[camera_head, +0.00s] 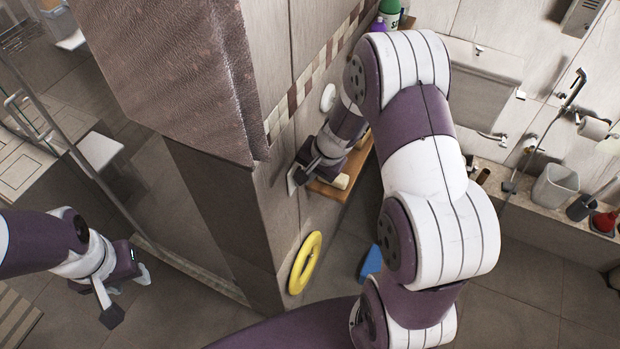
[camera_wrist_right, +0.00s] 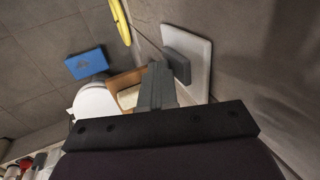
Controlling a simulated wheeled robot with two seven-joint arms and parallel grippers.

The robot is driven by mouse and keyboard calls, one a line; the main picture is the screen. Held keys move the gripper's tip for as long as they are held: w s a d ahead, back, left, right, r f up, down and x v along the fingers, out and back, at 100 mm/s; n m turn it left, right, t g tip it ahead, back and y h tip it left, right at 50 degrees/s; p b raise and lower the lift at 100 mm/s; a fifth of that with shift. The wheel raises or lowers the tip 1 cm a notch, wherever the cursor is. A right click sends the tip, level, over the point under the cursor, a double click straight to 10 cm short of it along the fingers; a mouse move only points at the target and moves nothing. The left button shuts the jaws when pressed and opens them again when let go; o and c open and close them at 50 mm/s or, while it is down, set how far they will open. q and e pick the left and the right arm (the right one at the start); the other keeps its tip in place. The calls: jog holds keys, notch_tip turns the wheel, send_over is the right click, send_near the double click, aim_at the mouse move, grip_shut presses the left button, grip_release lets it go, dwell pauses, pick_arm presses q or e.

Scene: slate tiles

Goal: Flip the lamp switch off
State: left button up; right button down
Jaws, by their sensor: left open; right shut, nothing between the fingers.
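The lamp switch is a white wall plate (camera_wrist_right: 203,60) with a grey rocker (camera_wrist_right: 177,65) in the right wrist view. In the head view a sliver of the plate (camera_head: 291,181) shows on the tiled pillar's wall. My right gripper (camera_wrist_right: 158,72) is shut and empty, its fingertips right beside the rocker. I cannot tell whether they touch it. In the head view my right gripper (camera_head: 300,176) is close against that wall, partly covered by my own arm. My left gripper (camera_head: 127,297) is open and empty at the lower left, away from the switch. No lamp is clearly visible.
A yellow ring (camera_head: 297,275) is on the pillar wall below the switch. A wooden shelf (camera_head: 328,191) is beside my right gripper. A blue block (camera_head: 370,263) lies on the floor. A glass partition (camera_head: 75,165) stands left; a bin (camera_head: 554,187) stands right.

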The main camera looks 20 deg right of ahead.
pick_arm(q)
jog(key=shift+f+p, duration=0.4)
jog(key=shift+f, duration=0.2)
pick_arm(e)
jog(key=shift+f, duration=0.1)
pick_arm(q)
jog(key=shift+r+p, duration=0.6)
pick_arm(e)
jog(key=shift+r, duration=0.8)
pick_arm(q)
jog(key=shift+s, duration=0.1)
pick_arm(e)
jog(key=shift+d, duration=0.1)
